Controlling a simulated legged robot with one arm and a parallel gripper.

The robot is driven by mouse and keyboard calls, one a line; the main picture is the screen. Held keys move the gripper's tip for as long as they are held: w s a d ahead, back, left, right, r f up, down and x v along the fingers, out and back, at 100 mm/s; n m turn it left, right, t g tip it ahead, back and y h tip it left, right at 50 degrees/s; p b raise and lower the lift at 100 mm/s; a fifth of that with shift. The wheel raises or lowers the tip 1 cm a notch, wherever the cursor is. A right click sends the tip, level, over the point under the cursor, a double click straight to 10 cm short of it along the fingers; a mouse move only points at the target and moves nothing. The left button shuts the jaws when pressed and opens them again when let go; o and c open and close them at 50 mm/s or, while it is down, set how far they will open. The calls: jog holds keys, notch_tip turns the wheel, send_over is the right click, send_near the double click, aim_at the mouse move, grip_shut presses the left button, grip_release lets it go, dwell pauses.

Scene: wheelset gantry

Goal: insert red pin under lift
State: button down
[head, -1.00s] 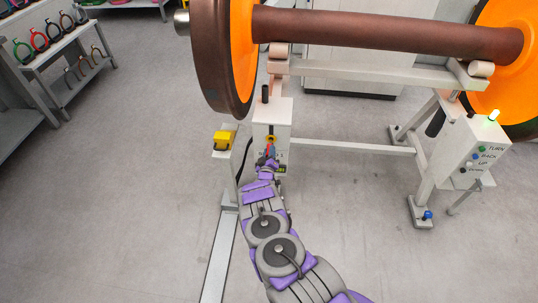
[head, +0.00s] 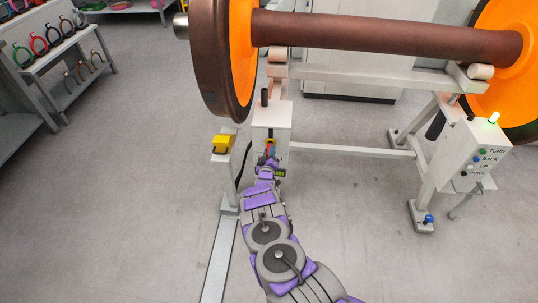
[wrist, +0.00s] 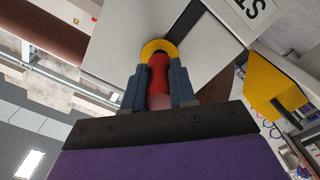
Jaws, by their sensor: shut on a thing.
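My gripper (wrist: 158,88) is shut on the red pin (wrist: 158,72), whose red body shows between the two grey fingers. The pin points at a yellow ring (wrist: 160,47) on the white lift post (wrist: 118,45). The pin's far end is at or inside the ring; how deep it sits I cannot tell. In the head view my gripper (head: 269,155) is against the front of the lift post (head: 272,116), below the wheelset's left wheel, and hides most of the pin.
The brown axle (head: 390,38) with orange wheels rests above. A control box (head: 476,155) with buttons stands at right. Shelves with coloured rings (head: 38,46) are far left. The floor between is clear.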

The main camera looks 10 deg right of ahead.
jog(key=shift+b+x, duration=0.55)
jog(key=shift+x, duration=0.5)
jog(key=c, duration=0.8)
grip_release()
jog(key=shift+c, duration=0.2)
jog(key=shift+s, duration=0.15)
jog(key=p+v, duration=0.4)
jog(key=v, duration=1.3)
jog(key=shift+a, duration=0.1)
